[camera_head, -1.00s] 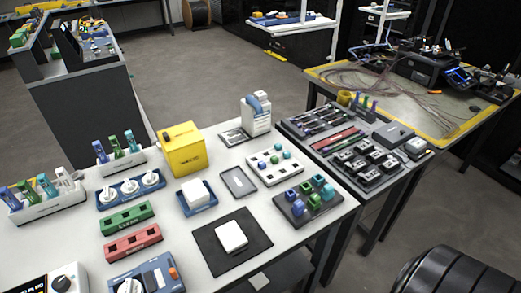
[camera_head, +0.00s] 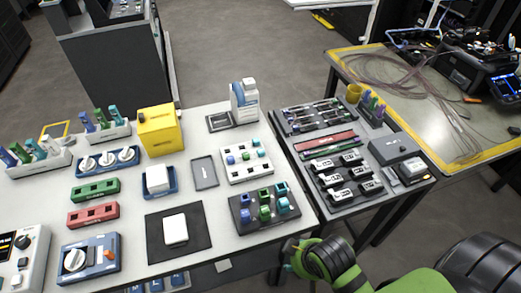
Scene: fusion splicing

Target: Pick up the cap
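Small coloured pieces that look like caps sit in two trays; which one is the cap I cannot tell. The dark tray (camera_head: 245,217) holds several, including a teal one (camera_head: 282,188), a green one (camera_head: 265,213) and a purple one (camera_head: 247,215). My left gripper is out of view.
A black mat (camera_head: 160,236) with a white box (camera_head: 176,229) lies left of the dark tray. A rack of black parts (camera_head: 322,190) is at the right.

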